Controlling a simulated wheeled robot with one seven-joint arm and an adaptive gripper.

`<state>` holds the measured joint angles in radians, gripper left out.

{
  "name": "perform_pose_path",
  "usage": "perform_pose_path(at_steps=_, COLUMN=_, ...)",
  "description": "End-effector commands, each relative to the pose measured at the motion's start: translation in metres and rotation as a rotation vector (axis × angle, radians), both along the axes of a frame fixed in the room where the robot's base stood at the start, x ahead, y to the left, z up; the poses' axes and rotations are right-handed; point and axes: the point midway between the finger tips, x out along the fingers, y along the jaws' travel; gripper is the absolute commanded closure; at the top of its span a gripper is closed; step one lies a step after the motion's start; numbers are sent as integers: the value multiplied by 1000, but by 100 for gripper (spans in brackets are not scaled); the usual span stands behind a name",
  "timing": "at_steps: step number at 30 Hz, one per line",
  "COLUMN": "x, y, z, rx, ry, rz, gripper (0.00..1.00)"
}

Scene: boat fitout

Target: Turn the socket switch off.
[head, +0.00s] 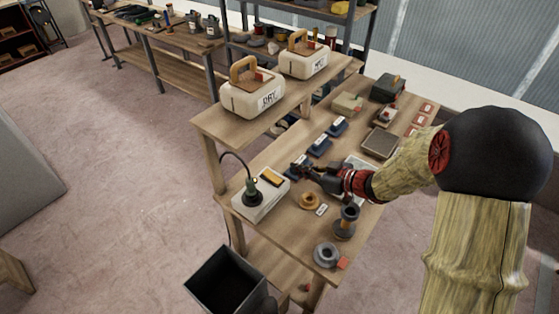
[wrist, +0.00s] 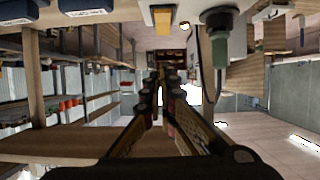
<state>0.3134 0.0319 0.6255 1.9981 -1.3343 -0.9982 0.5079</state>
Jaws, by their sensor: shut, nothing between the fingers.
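The socket box (head: 262,207) is a pale box near the left front edge of the workbench. An orange-yellow switch (head: 271,178) sits on its top. A dark green plug (head: 252,192) with a black cable stands in it, left of the switch. My gripper (head: 297,170) is shut and empty, a little right of the switch and apart from it. In the wrist view the shut fingers (wrist: 160,82) point ahead. The switch (wrist: 162,19) and plug (wrist: 217,35) show there at the top edge, with part of the box (wrist: 187,12). I cannot tell which way the switch is tilted.
Blue blocks (head: 319,146) stand in a row behind my gripper. Spools (head: 346,221), an orange ring (head: 309,201) and a grey flanged part (head: 327,255) lie right of the socket box. A raised shelf (head: 208,124) carries two cream cases (head: 252,96). A black bin (head: 228,280) stands below.

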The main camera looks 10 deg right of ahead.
Motion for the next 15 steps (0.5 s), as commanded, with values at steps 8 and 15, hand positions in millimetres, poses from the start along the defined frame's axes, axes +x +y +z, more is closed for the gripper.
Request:
perform_pose_path(at_steps=8, x=-2, y=2, z=-1, rx=11, ry=1, rz=12, gripper=100)
perform_pose_path(at_steps=15, x=3, y=7, z=-4, rx=10, ry=0, rz=13, gripper=100)
